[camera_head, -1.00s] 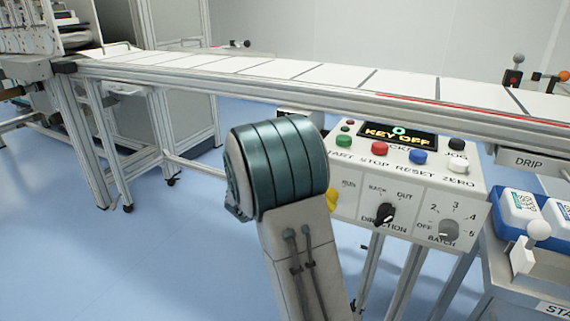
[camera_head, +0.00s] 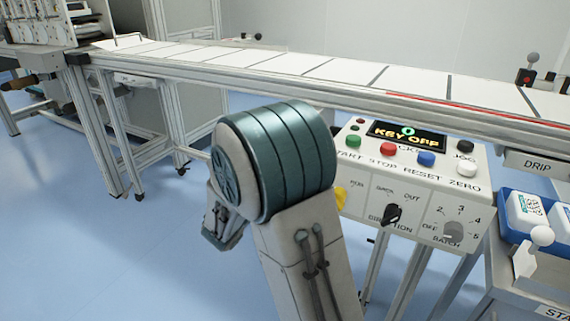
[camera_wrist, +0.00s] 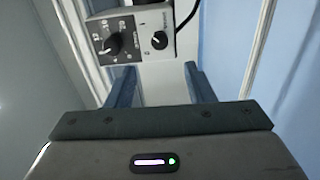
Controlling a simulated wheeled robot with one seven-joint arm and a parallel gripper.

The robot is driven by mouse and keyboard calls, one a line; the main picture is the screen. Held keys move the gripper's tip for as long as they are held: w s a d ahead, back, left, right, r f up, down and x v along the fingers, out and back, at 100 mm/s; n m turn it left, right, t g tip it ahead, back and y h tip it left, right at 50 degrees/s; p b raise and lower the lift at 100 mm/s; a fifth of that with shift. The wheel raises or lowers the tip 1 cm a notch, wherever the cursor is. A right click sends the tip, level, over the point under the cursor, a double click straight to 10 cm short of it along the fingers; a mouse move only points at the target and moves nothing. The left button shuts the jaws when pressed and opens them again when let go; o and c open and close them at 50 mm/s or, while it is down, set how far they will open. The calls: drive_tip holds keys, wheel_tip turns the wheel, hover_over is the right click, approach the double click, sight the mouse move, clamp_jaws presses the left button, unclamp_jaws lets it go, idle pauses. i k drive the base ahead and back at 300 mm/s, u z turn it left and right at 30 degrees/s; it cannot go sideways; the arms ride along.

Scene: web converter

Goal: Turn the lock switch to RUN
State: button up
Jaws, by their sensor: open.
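The white control panel (camera_head: 440,207) has a lit display (camera_head: 405,135) reading KEY OFF. A yellow knob (camera_head: 341,198) on its left side is partly covered by my arm, near lettering that seems to read RUN. I cannot tell whether it is the lock switch or how it is turned. In the wrist view, my open, empty gripper (camera_wrist: 162,86) points at a small grey box with a dark-faced dial (camera_wrist: 112,45) and a smaller black knob (camera_wrist: 159,40). Both are beyond the fingertips, apart from them. My gripper is hidden in the head view.
The panel also bears a black direction knob (camera_head: 392,214), a batch knob (camera_head: 453,231) and several coloured buttons. The conveyor (camera_head: 300,75) runs above and behind it. A blue tray (camera_head: 510,228) with white packs stands at right. Open blue floor (camera_head: 120,260) lies at left.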

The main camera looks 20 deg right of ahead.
sight(341, 194)
drive_tip(key=k, duration=1)
